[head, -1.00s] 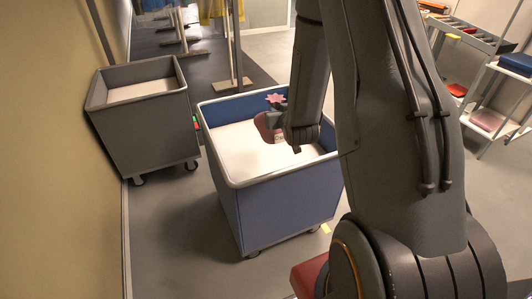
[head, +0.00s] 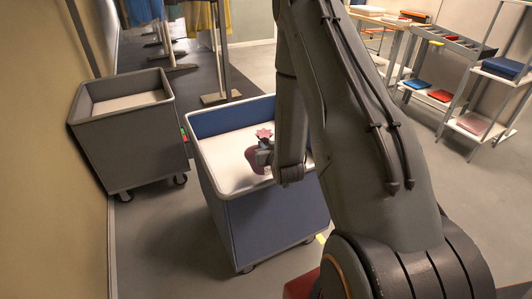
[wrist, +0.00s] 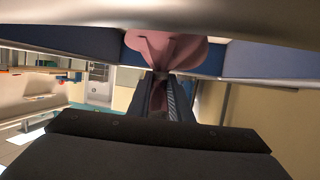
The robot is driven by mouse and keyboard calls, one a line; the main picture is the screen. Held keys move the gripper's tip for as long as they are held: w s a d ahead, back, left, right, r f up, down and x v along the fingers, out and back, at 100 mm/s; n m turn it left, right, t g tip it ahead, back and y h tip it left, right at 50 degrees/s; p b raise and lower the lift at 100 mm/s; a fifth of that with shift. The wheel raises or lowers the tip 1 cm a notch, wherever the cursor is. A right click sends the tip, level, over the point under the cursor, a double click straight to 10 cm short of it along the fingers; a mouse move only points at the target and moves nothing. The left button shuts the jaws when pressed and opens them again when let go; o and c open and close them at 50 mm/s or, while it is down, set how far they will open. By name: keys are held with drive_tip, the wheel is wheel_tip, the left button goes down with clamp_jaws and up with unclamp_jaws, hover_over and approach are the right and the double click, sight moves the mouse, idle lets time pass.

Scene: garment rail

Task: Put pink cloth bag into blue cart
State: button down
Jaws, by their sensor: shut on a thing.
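The blue cart (head: 264,213) stands on wheels in the middle of the head view, with blue walls, a pale rim and a whitish inside. My gripper (head: 264,156) is over the cart's opening, and part of the opening is hidden behind my arm. The pink cloth bag (head: 255,158) is in the gripper's jaws, with its gathered top showing above them. In the wrist view the bag's pink folds (wrist: 165,52) spread out from between the shut fingers (wrist: 163,85). I cannot tell whether the bag touches the cart's floor.
A grey cart (head: 132,138) stands left of the blue one, near the wall. A garment rail with hanging clothes (head: 200,14) is at the back. Shelves (head: 485,95) with folded cloths stand at the right. The floor at the right is open.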

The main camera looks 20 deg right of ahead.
drive_tip(key=shift+f, duration=1.8)
drive_tip(key=c, duration=1.6)
unclamp_jaws()
drive_tip(key=v, duration=1.2)
drive_tip(key=shift+b, duration=0.4)
